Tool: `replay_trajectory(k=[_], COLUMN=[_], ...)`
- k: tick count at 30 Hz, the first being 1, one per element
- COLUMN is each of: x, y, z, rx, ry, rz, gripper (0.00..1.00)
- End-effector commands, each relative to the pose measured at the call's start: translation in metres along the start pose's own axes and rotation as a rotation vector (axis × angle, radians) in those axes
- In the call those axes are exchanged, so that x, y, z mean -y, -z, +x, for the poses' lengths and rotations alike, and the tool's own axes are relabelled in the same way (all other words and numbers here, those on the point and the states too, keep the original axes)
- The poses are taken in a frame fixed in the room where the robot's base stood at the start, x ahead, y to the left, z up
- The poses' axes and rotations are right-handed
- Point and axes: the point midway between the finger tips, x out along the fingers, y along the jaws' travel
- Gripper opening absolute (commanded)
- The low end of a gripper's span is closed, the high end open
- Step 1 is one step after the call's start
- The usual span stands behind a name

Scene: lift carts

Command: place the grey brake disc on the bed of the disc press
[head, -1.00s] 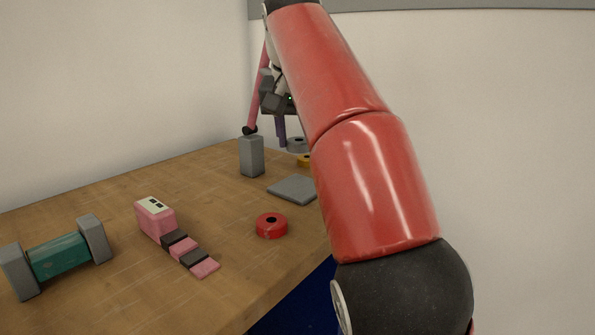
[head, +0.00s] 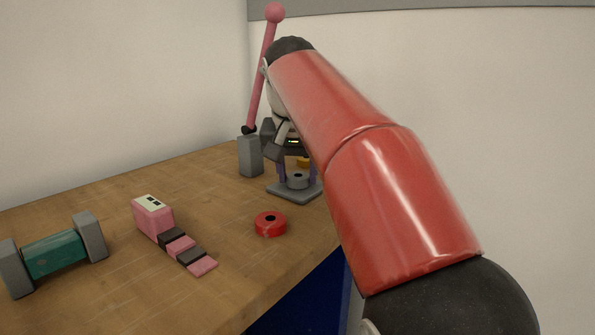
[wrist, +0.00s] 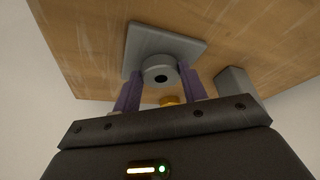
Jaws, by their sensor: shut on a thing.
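The grey brake disc (head: 298,181) is between the two purple fingers of my gripper (head: 297,178), which is shut on it. The disc is over the flat grey bed (head: 281,191) of the disc press, near its middle or right part. I cannot tell whether it touches the bed or hangs just above. In the wrist view the disc (wrist: 157,77) shows its dark hole, with the bed plate (wrist: 146,38) behind it. The press has a grey post (head: 250,157) and a raised pink lever (head: 263,75).
A yellow disc (head: 303,161) lies beyond the gripper. A red disc (head: 270,224) lies nearer on the wooden table (head: 120,205). A pink and dark segmented block piece (head: 155,218) and a teal piece with grey ends (head: 56,254) stand at the left.

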Motion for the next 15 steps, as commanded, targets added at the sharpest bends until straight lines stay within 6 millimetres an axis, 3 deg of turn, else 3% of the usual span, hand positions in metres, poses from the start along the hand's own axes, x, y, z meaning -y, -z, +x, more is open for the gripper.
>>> replay_trajectory(k=[2, 3, 7, 15], x=[-0.0003, -0.0002, -0.0001, 0.0000], y=[-0.0014, -0.0009, -0.0009, -0.0005], z=[0.0033, 0.0022, 0.0021, 0.0013], rx=[0.000, 0.000, 0.000, 0.000], ry=[0.000, 0.000, 0.000, 0.000], rz=[0.000, 0.000, 0.000, 0.000], gripper=[0.14, 0.47, 0.64, 0.64])
